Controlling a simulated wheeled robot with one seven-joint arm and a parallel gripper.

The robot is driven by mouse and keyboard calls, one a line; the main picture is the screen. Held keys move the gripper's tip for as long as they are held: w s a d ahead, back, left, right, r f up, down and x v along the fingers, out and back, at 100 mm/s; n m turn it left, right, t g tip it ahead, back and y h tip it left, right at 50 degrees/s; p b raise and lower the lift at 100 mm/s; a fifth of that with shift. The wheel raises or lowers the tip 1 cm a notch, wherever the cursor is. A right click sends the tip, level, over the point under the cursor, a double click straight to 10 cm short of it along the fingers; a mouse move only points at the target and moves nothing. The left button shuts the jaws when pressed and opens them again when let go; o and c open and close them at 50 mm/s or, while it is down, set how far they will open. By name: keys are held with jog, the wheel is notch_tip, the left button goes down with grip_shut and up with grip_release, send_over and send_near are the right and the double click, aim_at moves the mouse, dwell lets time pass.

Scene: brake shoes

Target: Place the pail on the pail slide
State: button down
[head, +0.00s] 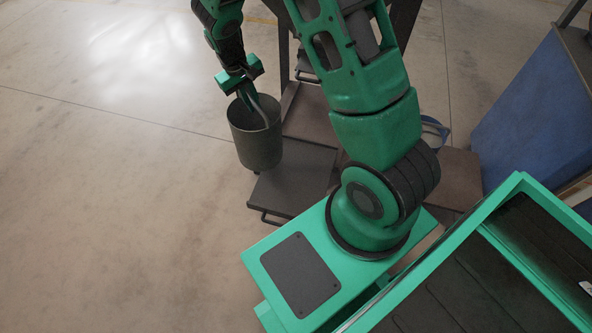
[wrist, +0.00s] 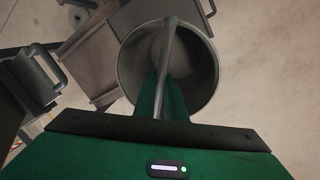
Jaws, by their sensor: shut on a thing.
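A dark grey metal pail (head: 256,140) hangs upright from my gripper (head: 243,84) in the head view. My gripper is shut on the pail's handle. In the wrist view the pail (wrist: 190,75) shows from above, open and apparently empty, with its handle running between the fingers of my gripper (wrist: 160,95). A flat dark slide plate with a handle (head: 285,192) lies just below and to the right of the pail in the head view; it may be the pail slide. I cannot tell the gap between the pail's bottom and the plate.
Brown flat plates (head: 312,120) adjoin the dark plate. A blue-sided unit (head: 535,120) stands at the right. A blue and white object (head: 434,132) sits partly hidden behind my arm. Dark structure with handles (wrist: 30,80) is at left in the wrist view. The floor at left is clear.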

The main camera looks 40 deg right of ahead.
jog(key=s+d+f+n+t+y, duration=0.1)
jog(key=s+d+f+n, duration=0.15)
jog(key=s+n, duration=0.45)
jog(key=s+d+f+n+t+y, duration=0.15)
jog(key=s+f+n, duration=0.25)
jog(key=n, duration=0.5)
jog(key=w+d+f, duration=0.5)
jog(key=d+f, duration=0.5)
jog(key=f, duration=0.1)
jog(key=shift+w+n+h, duration=0.3)
jog(key=shift+h, duration=0.05)
jog(key=c, duration=1.8)
grip_release()
